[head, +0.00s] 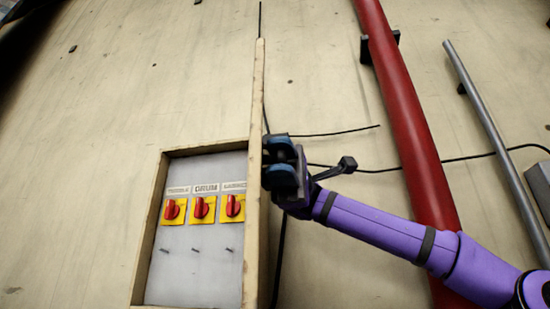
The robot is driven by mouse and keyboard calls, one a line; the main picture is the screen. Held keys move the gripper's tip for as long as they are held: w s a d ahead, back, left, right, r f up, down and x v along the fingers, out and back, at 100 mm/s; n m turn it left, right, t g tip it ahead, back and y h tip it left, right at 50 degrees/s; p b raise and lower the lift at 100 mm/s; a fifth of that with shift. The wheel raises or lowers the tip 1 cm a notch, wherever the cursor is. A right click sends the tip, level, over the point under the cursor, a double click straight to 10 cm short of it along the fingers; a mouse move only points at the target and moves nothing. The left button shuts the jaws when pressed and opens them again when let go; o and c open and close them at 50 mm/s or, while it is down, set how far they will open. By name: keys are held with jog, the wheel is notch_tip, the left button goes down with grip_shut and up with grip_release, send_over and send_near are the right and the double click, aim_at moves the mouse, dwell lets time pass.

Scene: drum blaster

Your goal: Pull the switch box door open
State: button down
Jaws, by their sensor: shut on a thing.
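The switch box (196,262) is mounted on the wall, and its inside shows. A grey panel in it carries three red rotary switches on yellow plates, with labels above and small pegs below. The switch box door (258,110) stands swung out from the box and shows nearly edge-on, as a tall cream strip along the box's right side. My gripper (276,163) is at the outer, right side of the door at about mid-height. Its blue fingers are shut on the door. The exact part gripped is hidden between the fingers and the door.
A thick red pipe (398,90) runs down the wall on the right, behind my purple arm. A thin grey pipe (490,130) runs further right, near a grey box (540,180). Dark cables cross the wall.

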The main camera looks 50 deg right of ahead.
jog(key=c, duration=0.8)
grip_release()
jog(key=shift+w+d, duration=0.1)
jog(key=v, duration=0.7)
jog(key=shift+d, duration=0.1)
